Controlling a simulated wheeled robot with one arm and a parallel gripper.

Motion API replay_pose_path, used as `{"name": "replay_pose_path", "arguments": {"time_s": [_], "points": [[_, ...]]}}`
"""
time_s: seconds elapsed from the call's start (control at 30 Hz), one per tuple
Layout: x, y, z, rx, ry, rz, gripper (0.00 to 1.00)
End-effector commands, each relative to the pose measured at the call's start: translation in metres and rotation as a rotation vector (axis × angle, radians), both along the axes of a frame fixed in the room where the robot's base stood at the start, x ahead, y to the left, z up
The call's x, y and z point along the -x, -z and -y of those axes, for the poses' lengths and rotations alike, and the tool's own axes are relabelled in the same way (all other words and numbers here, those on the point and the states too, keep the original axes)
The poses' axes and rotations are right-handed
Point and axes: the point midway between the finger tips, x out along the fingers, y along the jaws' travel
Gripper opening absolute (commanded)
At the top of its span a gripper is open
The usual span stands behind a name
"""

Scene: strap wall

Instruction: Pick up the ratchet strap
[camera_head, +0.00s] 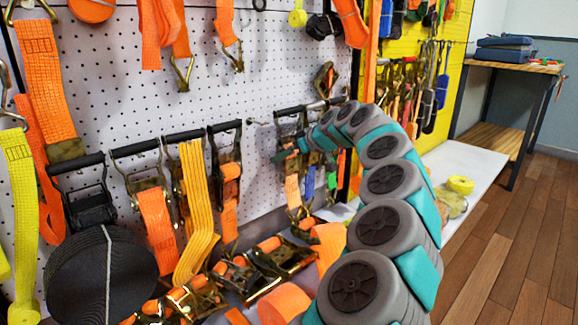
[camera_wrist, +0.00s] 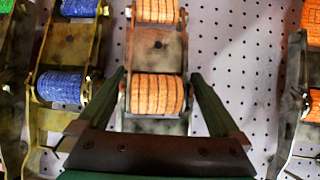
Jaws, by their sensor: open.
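Several ratchet straps hang on the white pegboard. In the wrist view, a ratchet strap with two orange webbing rolls (camera_wrist: 157,94) in a metal frame is at the centre. My gripper (camera_wrist: 158,76) is open, with one dark green finger on each side of the lower orange roll. I cannot tell whether the fingers touch it. In the head view, my gripper (camera_head: 284,153) is at the wall near a hanging orange ratchet strap (camera_head: 293,190), small and partly hidden by my arm. The pictures do not single out one strap as the task's.
A strap with blue webbing (camera_wrist: 60,87) hangs close on the left, another orange one (camera_wrist: 314,100) on the right. A shelf below holds orange ratchets (camera_head: 235,272) and a black roll (camera_head: 105,275). A workbench (camera_head: 515,66) stands at the back right; the wooden floor (camera_head: 520,240) is clear.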

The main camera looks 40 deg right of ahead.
Motion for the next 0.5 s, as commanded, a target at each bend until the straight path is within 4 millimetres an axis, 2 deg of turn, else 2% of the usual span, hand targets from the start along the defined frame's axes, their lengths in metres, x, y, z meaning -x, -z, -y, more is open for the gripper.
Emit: {"name": "replay_pose_path", "arguments": {"time_s": [0.07,0.5], "points": [[0.0001,0.0000,0.0000,0.000,0.000,0.000,0.97],[0.0002,0.0002,-0.0004,0.000,-0.001,-0.001,0.47]]}}
